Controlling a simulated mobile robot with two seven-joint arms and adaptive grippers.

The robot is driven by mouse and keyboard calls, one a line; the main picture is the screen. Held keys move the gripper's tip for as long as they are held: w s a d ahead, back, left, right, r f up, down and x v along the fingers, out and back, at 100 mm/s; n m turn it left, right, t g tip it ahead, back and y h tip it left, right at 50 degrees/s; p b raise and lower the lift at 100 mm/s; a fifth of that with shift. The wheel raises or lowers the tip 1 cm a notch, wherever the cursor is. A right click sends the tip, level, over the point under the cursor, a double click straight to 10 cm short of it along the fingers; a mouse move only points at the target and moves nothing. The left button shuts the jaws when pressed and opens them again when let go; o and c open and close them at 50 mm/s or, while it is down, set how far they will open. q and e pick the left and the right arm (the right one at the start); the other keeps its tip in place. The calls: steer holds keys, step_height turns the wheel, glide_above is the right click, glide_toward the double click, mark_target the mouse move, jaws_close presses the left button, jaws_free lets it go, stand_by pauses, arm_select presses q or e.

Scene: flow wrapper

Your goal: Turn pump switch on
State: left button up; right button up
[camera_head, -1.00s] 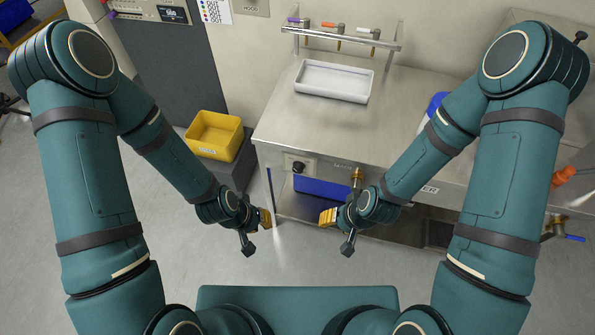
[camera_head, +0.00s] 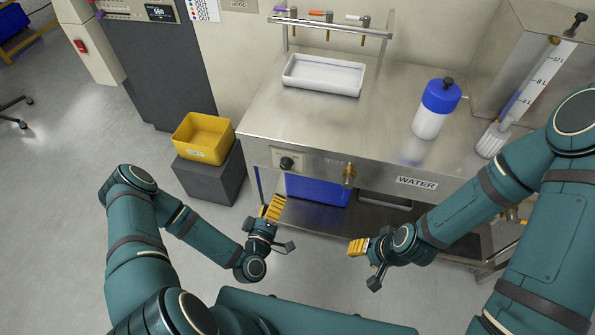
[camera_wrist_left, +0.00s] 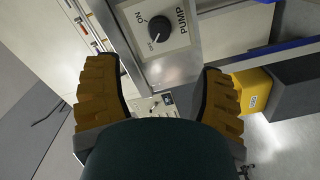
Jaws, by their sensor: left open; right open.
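The pump switch is a round black knob (camera_head: 287,163) on a pale panel at the left of the steel bench's front face. In the left wrist view the knob (camera_wrist_left: 160,29) shows close up, with the words PUMP, ON and OFF around it. I cannot clearly tell its pointer's setting. My left gripper (camera_head: 272,207) is below the knob in the head view, apart from it. Its yellow fingers stand wide open and empty in the left wrist view (camera_wrist_left: 157,75), with the knob beyond the gap. My right gripper (camera_head: 358,247) is open and empty, in front of the bench's lower shelf.
A brass fitting (camera_head: 348,175) sticks out of the bench front, right of the knob. A yellow bin (camera_head: 203,137) stands on a grey block to the left. A white tray (camera_head: 324,76) and a blue-capped bottle (camera_head: 437,108) are on the bench top.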

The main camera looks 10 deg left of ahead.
mark_target(285, 167)
arm_select(q)
steer(key=w+b, duration=0.2)
steer(key=w, duration=1.1)
steer(key=shift+w+d, duration=0.1)
steer(key=shift+w, duration=0.3)
steer(key=c, duration=1.2)
